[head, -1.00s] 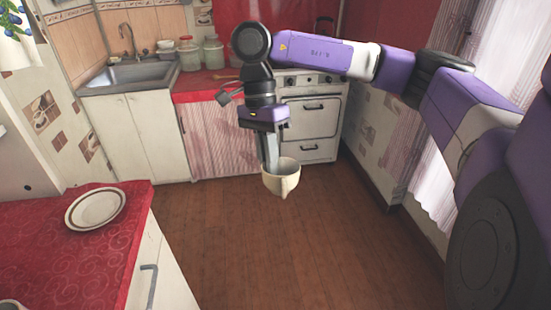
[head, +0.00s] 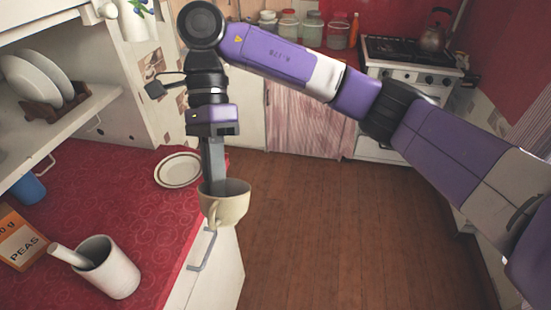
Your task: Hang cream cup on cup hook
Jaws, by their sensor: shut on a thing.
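The cream cup (head: 228,205) is upright in my gripper (head: 214,182), its handle facing me. The gripper points straight down and is shut on the cup's wall, with its fingertips partly hidden inside the cup. The cup is in the air by the right edge of the red counter, in front of the plate in the picture. I cannot make out the cup hook; a small pale object shows at the top left under the cabinet, too cut off to tell.
A brown-rimmed plate (head: 179,170) lies on the red counter (head: 120,190). A mortar with pestle (head: 108,268), a peas box (head: 18,238) and a blue cup (head: 28,187) stand at the left. A shelf (head: 75,135) with plates in a rack overhangs the counter. The wooden floor is clear.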

